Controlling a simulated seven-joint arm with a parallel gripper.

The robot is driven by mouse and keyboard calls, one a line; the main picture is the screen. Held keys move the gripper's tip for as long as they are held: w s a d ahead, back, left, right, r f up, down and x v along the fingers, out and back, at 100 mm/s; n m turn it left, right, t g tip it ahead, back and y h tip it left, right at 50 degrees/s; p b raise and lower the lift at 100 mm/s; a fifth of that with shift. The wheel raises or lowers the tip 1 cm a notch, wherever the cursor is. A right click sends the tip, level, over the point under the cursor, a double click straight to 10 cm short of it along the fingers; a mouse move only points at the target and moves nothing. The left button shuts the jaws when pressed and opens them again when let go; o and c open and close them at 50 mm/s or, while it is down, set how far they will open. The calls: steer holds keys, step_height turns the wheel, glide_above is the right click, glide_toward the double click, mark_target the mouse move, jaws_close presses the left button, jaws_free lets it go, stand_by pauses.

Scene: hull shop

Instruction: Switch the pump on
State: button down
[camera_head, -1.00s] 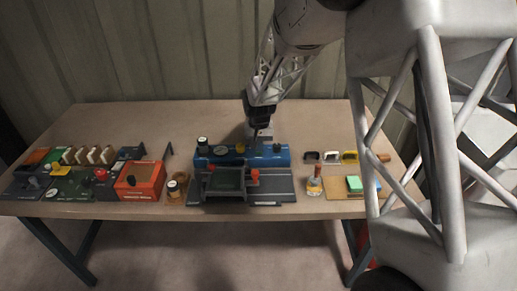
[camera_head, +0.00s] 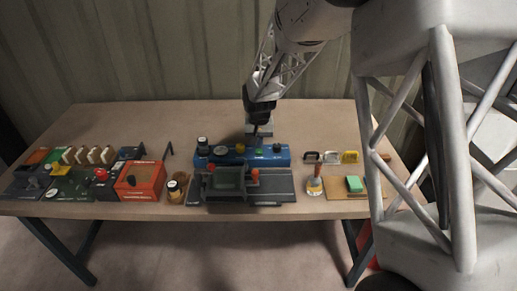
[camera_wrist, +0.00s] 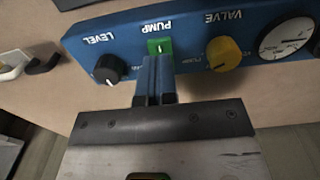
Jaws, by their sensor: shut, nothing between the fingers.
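The blue control panel (camera_head: 225,158) stands on the table and also shows upside down in the wrist view (camera_wrist: 110,38). Its pump switch is a small green piece (camera_wrist: 160,46) under the label PUMP, and it shows as a green spot (camera_head: 258,152) in the head view. My gripper (camera_wrist: 155,62) is shut and empty. Its fingertips are at the near edge of the switch in the wrist view and hide its lower part. I cannot tell whether they touch it. In the head view my gripper (camera_head: 258,137) is just above and behind the panel.
Beside the switch are a black LEVEL knob (camera_wrist: 109,68) and a yellow VALVE knob (camera_wrist: 223,53), with a round gauge (camera_wrist: 285,38) further right. A dark vise-like fixture (camera_head: 225,178) is in front of the panel. An orange box (camera_head: 140,181) stands left. The table behind is clear.

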mark_target(260, 152)
steer(key=shift+r, duration=2.55)
steer(key=shift+s, duration=0.1)
steer(key=shift+s+d+r, duration=0.1)
steer(key=shift+d+r, duration=0.05)
steer(key=shift+r, duration=0.1)
steer(key=s+d+r+t, duration=0.1)
steer(key=s+d+r, duration=0.5)
steer(key=s, duration=0.4)
steer(key=s+d+r, duration=0.5)
steer(key=s+r, duration=0.2)
steer(key=s, duration=0.2)
steer(key=s+d, duration=0.3)
steer(key=s, duration=0.8)
steer(key=s+d+r+t, duration=0.1)
steer(key=s+d, duration=0.2)
steer(key=s, duration=0.8)
steer(key=shift+s+r+t, duration=0.15)
steer(key=shift+s+t, duration=0.15)
